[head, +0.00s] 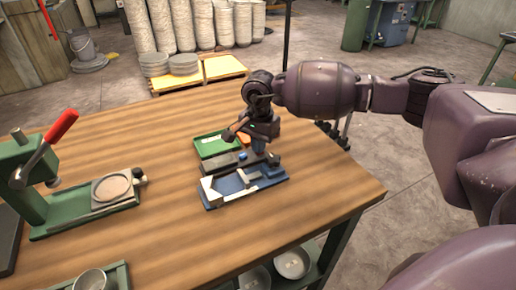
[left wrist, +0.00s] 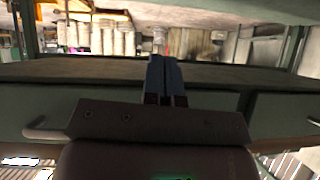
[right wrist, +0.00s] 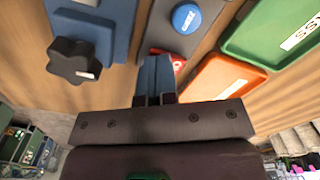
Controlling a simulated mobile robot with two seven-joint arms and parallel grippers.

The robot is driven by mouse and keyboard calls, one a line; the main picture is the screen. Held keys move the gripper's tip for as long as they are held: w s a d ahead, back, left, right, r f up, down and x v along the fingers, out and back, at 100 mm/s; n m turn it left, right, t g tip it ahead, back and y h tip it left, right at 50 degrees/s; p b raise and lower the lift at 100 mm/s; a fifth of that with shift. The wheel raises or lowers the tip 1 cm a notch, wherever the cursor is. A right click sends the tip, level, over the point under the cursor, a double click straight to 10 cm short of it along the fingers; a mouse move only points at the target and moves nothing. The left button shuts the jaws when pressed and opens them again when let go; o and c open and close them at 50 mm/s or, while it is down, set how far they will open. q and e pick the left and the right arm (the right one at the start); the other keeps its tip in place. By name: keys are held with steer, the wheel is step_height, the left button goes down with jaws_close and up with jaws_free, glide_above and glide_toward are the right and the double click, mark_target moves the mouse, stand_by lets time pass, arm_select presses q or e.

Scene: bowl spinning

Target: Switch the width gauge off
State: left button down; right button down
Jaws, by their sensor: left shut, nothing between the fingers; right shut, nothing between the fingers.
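The width gauge (head: 245,186) has a blue base with pale jaw parts and stands near the table's right end. In the right wrist view part of its blue base and a black star knob (right wrist: 75,62) show at the upper left. Beside it is a dark grey box (right wrist: 212,14) with a round blue button (right wrist: 187,17) and a red part (right wrist: 178,62), partly hidden by my fingers. My right gripper (right wrist: 158,62) is shut and empty, pointing down over this box; it also shows in the head view (head: 258,146). My left gripper (left wrist: 166,62) is shut and empty, facing the table's side.
A green tray (right wrist: 258,45) and an orange tray (right wrist: 222,80) lie beside the box. A green press with a red lever (head: 62,125) stands at the table's left. A bowl (head: 90,280) sits at the front edge. The table's middle is clear.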

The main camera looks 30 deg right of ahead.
stand_by(0.3)
